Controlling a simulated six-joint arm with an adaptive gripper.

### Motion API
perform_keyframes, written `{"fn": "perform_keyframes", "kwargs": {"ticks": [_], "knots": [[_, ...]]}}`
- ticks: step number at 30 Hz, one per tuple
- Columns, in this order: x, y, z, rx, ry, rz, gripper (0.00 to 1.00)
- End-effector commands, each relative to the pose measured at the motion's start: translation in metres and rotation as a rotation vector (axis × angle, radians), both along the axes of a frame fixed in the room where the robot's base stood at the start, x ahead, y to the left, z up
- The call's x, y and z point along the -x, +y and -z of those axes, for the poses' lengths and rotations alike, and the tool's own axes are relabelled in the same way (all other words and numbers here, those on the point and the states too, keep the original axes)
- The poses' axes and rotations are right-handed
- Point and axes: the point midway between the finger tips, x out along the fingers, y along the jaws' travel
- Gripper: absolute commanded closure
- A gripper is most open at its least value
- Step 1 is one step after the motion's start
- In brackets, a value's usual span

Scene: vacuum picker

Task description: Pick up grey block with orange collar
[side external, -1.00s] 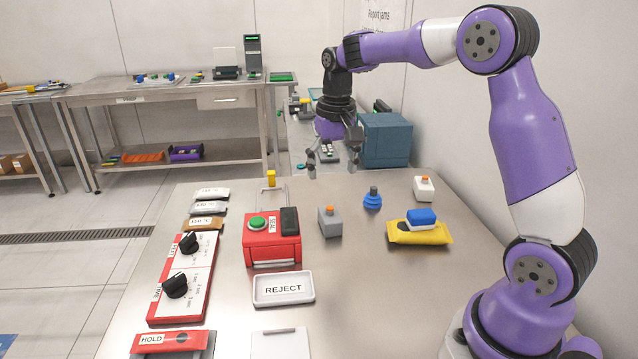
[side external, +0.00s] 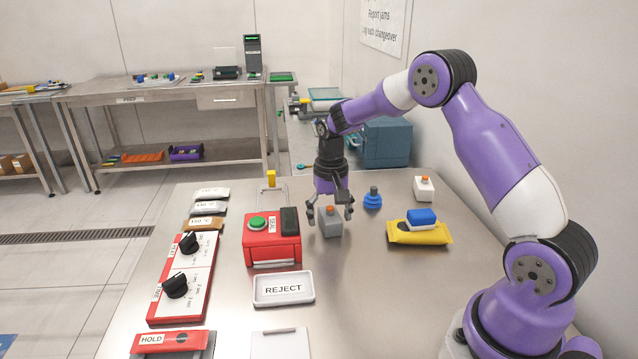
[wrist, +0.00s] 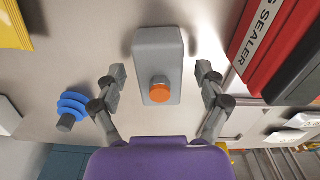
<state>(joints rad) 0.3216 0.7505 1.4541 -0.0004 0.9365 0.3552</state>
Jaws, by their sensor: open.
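The grey block with an orange collar (side external: 330,224) stands on the steel table, right of the red sealer. In the wrist view the grey block (wrist: 157,55) is in the middle, its orange top part facing the camera. My gripper (side external: 329,217) is low at the block, pointing down, with its fingers spread. In the wrist view my gripper (wrist: 160,72) has one finger on each side of the block, with a gap on both sides. It is open and holds nothing.
The red sealer (side external: 272,239) is close on the left. A REJECT tray (side external: 283,289) lies in front.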

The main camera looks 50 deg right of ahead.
Motion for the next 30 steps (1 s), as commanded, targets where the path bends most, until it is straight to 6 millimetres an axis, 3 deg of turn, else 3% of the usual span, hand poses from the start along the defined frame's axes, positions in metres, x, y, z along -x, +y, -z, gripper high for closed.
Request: {"fn": "perform_keyframes", "kwargs": {"ticks": [6,11,23,30], "knots": [[0.0,0.0,0.001,0.0,0.0,0.0,0.17],[0.0,0.0,0.001,0.0,0.0,0.0,0.97],[0.0,0.0,0.0,-0.001,0.001,-0.001,0.96],[-0.001,0.0,-0.024,0.002,-0.004,-0.001,0.96]]}}
